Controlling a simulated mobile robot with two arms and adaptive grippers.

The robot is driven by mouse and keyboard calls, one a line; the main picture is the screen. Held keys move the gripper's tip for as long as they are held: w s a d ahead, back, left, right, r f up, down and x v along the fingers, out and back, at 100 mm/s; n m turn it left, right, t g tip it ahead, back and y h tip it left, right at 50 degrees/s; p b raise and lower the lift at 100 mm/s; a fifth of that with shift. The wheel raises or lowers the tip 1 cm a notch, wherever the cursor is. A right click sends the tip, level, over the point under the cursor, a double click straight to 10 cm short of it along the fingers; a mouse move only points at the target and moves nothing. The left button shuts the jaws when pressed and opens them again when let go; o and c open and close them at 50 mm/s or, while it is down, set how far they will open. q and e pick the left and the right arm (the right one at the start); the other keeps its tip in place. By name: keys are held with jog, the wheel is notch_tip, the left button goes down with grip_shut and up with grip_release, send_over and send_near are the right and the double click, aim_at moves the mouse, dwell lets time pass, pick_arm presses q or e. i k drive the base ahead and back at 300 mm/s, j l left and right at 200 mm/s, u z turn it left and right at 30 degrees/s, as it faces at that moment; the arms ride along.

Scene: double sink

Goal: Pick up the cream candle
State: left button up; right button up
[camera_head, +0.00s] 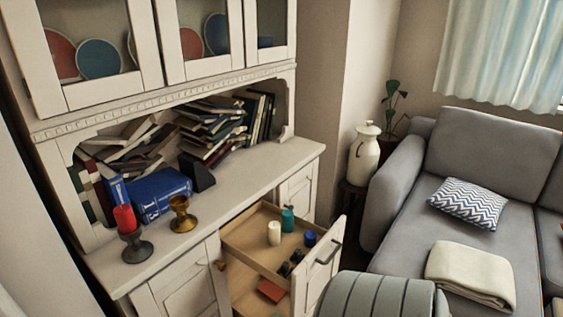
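The cream candle (274,233) stands upright in the upper open drawer (243,236) of the white cabinet. A teal candle (287,220) stands just behind it to the right. A dark blue object (310,238) lies near the drawer's right side, and small dark objects (291,262) are close to the drawer front. Neither of my grippers shows in the head view.
On the cabinet top (237,194) stand a red candle in a dark holder (137,247), a brass goblet (182,214) and blue books (158,190). The open drawer front with its handle (327,256) juts out. A grey sofa (403,248) stands at the right.

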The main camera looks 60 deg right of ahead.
aim_at(273, 226)
jog(key=z, duration=1.95)
jog(key=i+j+u, duration=0.1)
jog(key=i+u, duration=0.25)
jog(key=i, duration=0.35)
